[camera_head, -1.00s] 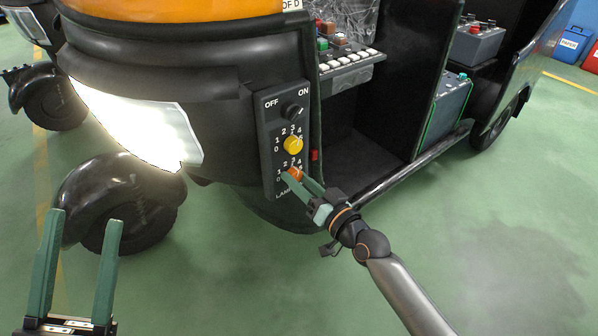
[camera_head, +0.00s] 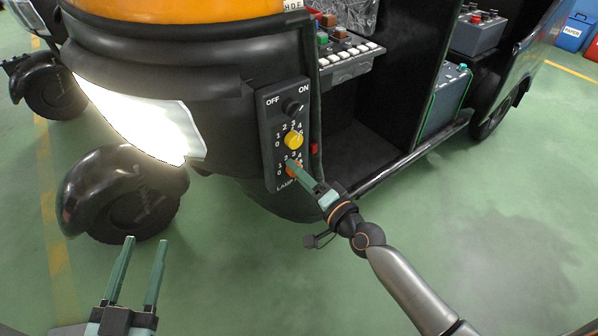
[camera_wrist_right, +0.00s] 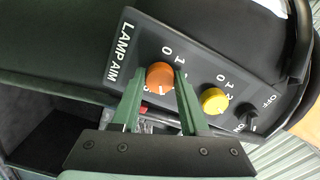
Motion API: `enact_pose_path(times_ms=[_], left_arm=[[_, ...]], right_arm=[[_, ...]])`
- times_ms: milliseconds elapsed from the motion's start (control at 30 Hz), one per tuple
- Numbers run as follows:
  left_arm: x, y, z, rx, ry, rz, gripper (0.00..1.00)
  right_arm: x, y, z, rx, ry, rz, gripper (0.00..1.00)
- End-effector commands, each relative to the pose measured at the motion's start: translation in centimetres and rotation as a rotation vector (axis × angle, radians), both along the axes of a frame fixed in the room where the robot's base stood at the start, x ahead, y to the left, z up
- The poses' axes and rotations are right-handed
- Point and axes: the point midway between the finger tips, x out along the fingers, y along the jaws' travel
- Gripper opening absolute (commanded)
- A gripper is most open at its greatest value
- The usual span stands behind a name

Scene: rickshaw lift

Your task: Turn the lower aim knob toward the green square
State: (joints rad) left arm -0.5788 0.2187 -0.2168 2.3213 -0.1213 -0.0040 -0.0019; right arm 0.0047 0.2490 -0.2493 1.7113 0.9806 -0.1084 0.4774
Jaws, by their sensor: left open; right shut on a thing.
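The lower aim knob (camera_head: 292,171) is orange and sits at the bottom of the dark lamp panel (camera_head: 266,122). It also shows in the right wrist view (camera_wrist_right: 160,78), beside the LAMP AIM lettering. My right gripper (camera_head: 294,168) is shut on this knob, with a green finger on either side of it in the wrist view (camera_wrist_right: 160,72). The fingers hide part of the number scale around the knob. I cannot make out a green square on the panel. My left gripper (camera_head: 146,242) is open and empty, low at the left, away from the panel.
A yellow knob (camera_head: 294,139) sits just above the orange one, and a black OFF/ON knob (camera_head: 291,106) above that. The lit headlamp (camera_head: 140,118) and front wheel (camera_head: 125,195) are left of the panel. Green floor lies open in front.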

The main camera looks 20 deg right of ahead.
Motion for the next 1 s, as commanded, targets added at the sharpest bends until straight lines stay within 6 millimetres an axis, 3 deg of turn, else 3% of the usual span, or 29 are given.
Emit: enact_pose_path(times_ms=[567,600,833,1000], left_arm=[[0.03,0.02,-0.36,-0.002,0.016,0.002,0.50],[0.03,0.02,-0.36,-0.002,0.016,0.002,0.50],[0.02,0.02,-0.40,-0.001,0.017,0.001,0.50],[0.02,0.01,-0.43,-0.001,0.018,0.001,0.50]], right_arm=[[0.07,-0.06,0.09,0.031,0.009,-0.002,0.00],[0.07,-0.06,0.09,0.030,0.009,-0.002,0.46],[0.03,-0.03,0.06,0.030,0.009,-0.001,0.72],[0.02,-0.01,0.04,0.030,0.009,-0.001,0.74]])
